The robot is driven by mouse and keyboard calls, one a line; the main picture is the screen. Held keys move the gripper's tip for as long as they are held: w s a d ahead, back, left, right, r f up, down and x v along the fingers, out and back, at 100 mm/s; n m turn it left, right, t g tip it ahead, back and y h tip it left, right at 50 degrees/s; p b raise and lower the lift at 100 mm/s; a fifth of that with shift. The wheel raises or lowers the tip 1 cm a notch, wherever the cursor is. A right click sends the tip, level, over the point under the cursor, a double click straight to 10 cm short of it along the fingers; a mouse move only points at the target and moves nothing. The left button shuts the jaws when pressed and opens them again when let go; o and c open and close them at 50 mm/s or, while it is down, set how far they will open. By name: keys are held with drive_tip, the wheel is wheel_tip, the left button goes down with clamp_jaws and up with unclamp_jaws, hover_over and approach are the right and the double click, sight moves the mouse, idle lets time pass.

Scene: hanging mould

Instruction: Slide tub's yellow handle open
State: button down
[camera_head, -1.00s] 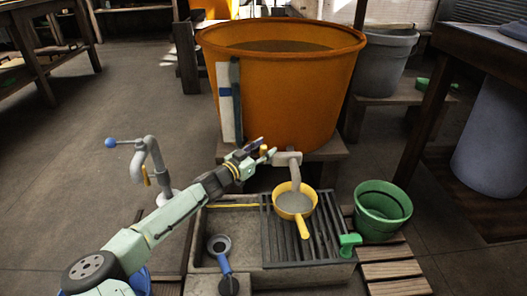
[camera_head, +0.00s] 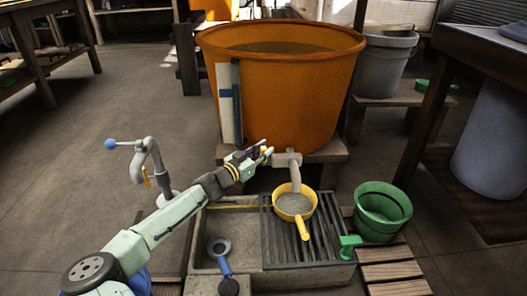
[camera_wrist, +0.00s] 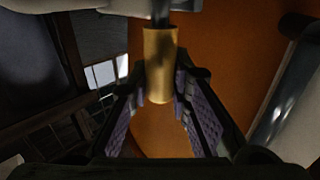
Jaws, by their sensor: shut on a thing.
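The large orange tub (camera_head: 290,95) stands on a wooden stand at the back centre. A grey spout (camera_head: 288,160) comes out low on its front. My gripper (camera_head: 262,152) is beside the spout, on its left. In the wrist view the yellow handle (camera_wrist: 160,62) hangs from a grey stem between my two finger pads, with the orange tub wall behind it. My gripper is shut on the yellow handle. In the head view my fingers mostly hide the handle.
A yellow ladle (camera_head: 293,204) with grey contents sits under the spout on a dark grate (camera_head: 285,240) over a stone trough (camera_head: 235,250). A green bucket (camera_head: 383,210) stands right of it. A grey tap (camera_head: 152,165) with a blue knob stands left of my arm.

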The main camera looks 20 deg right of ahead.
drive_tip(key=shift+w+a+r+p, duration=0.1)
drive_tip(key=shift+w+a+p, duration=0.05)
drive_tip(key=shift+a+p, duration=0.15)
drive_tip(key=a+p, duration=0.1)
drive_tip(key=a, duration=0.1)
drive_tip(key=w+a, duration=0.1)
drive_tip(key=a+p, duration=0.1)
drive_tip(key=a, duration=0.1)
drive_tip(key=shift+w+a+p, duration=0.25)
drive_tip(key=shift+a+p, duration=0.05)
drive_tip(key=c, duration=1.4)
unclamp_jaws()
drive_tip(key=shift+a, duration=0.1)
drive_tip(key=shift+c, duration=0.2)
